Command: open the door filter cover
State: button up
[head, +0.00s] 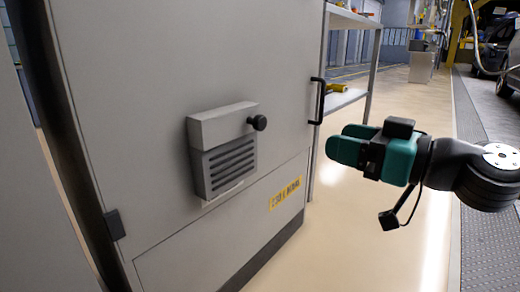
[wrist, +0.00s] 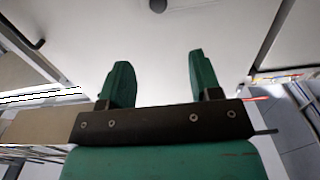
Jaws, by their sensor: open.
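The filter cover (head: 223,128) is a light grey box top with a dark round knob (head: 257,122) at its right end, and it sits above a slatted vent (head: 226,167) on the grey cabinet door (head: 150,60). The cover appears closed down over the top of the vent. My gripper (head: 334,149) is to the right of the cover and knob, apart from them, pointing left. In the wrist view its two green fingers (wrist: 157,75) stand apart with nothing between them. A dark round thing, probably the knob (wrist: 158,5), shows at the top edge there.
A black door handle (head: 317,101) stands out near the door's right edge, close to my gripper. A yellow label (head: 286,194) is below. A shelf rack (head: 350,60) stands behind. The floor at right is clear.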

aim_at(263, 122)
jog(key=p+x, duration=1)
jog(key=x, duration=0.7)
jog(key=shift+w+a, duration=0.15)
grip_shut()
